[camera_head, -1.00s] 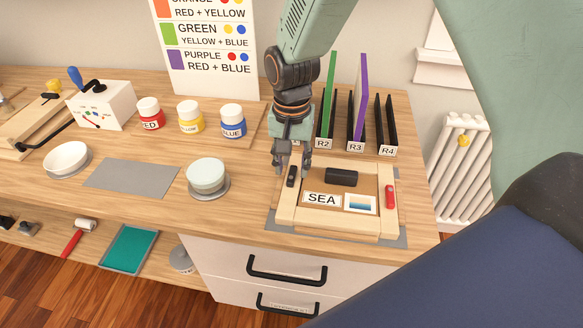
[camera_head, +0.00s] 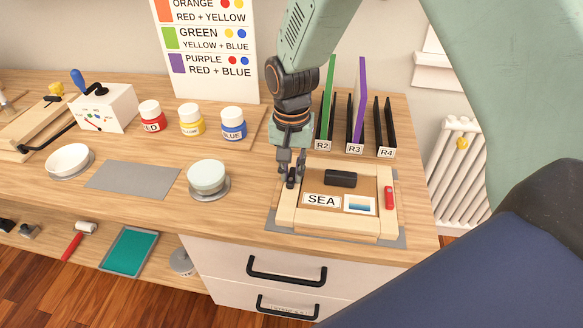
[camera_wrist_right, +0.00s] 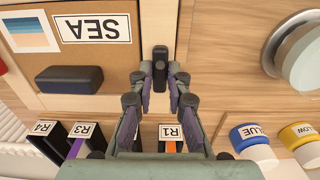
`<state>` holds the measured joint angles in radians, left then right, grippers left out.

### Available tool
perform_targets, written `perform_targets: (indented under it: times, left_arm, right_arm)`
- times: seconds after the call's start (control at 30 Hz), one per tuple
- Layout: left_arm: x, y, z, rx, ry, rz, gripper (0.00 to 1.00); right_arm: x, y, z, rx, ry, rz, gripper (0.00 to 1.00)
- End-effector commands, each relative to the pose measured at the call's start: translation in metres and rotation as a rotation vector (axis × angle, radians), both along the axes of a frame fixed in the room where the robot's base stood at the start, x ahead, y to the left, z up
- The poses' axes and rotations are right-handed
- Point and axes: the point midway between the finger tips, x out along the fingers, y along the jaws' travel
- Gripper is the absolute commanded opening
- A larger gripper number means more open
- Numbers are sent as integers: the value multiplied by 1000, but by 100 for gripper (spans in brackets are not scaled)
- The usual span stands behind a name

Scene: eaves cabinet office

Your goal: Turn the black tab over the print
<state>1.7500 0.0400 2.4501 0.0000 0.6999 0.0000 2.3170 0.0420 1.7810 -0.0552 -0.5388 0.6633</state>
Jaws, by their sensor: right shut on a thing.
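The black tab (camera_wrist_right: 160,72) is a small upright-looking dark piece on the left side of the wooden frame (camera_head: 287,217). My right gripper (camera_head: 290,180) is over it from above, and in the right wrist view its fingertips (camera_wrist_right: 160,75) close on the tab from both sides. The print (camera_head: 360,204), a small blue and cream picture, lies in the frame beside the SEA label (camera_head: 321,200). A black block (camera_head: 341,179) lies above them on the brown backing. A red tab (camera_head: 389,197) sits on the frame's right side. My left gripper is not in view.
Slotted racks (camera_head: 386,140) with a green board (camera_head: 329,95) and a purple board (camera_head: 360,98) stand behind the frame. A pale round pot (camera_head: 206,175) stands to the left, and paint jars (camera_head: 191,118) behind it. A grey mat (camera_head: 132,180) lies farther left.

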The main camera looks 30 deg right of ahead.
Motion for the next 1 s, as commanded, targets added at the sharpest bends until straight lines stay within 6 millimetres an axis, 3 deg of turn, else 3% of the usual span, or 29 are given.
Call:
perform_targets:
  times: [0.47, 1.0]
  left_arm:
    - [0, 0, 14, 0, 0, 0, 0]
    - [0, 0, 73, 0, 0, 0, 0]
  right_arm:
    - [1, -1, 3, 0, -4, -79, 0]
    - [-4, -4, 4, 0, -2, -547, 0]
